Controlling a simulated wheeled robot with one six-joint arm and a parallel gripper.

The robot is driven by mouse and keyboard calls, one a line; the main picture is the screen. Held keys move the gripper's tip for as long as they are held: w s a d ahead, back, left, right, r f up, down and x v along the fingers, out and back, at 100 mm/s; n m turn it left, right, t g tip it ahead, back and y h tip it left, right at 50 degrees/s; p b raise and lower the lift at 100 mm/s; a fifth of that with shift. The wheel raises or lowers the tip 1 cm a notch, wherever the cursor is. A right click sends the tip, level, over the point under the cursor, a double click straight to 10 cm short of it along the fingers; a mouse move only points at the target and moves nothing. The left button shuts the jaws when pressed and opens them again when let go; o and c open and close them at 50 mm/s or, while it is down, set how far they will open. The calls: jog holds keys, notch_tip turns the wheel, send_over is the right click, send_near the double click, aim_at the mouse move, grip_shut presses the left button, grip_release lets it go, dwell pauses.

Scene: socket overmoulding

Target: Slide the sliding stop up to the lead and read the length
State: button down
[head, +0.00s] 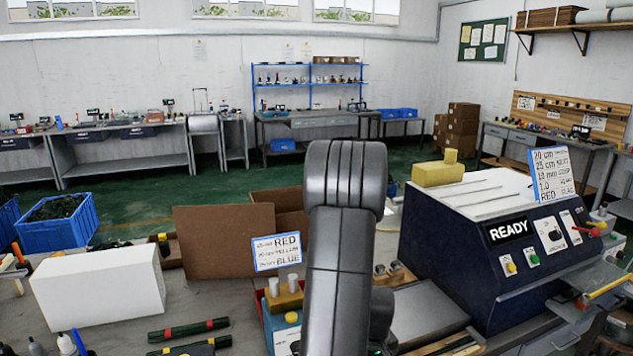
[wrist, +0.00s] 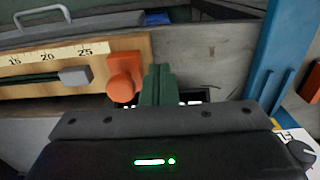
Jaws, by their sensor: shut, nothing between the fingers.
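In the wrist view the orange sliding stop (wrist: 124,78) stands at the right end of a wooden measuring board with a scale (wrist: 60,55) marked 15, 20 and 25. A dark lead (wrist: 35,80) with a grey end block (wrist: 76,76) lies along the board below the scale. In the head view my arm hides the gripper and the stop.
A blue upright (wrist: 265,60) stands right of my gripper, and a metal handle (wrist: 42,14) lies behind the board. In the head view, a dark machine reading READY (head: 510,230) stands at the right, with a white box (head: 100,285) at the left.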

jog(key=shift+w+d, duration=0.25)
jog(key=shift+d, duration=0.4)
jog(key=shift+w+d, duration=0.2)
jog(key=shift+d, duration=0.4)
jog(key=shift+w+d, duration=0.25)
jog(key=shift+d, duration=0.4)
jog(key=shift+a, duration=0.15)
jog(key=shift+s+a, duration=0.25)
jog(key=shift+a, duration=0.3)
jog(key=shift+r+p, duration=2.2)
jog(key=shift+r, duration=1.35)
jog(key=shift+f, duration=0.15)
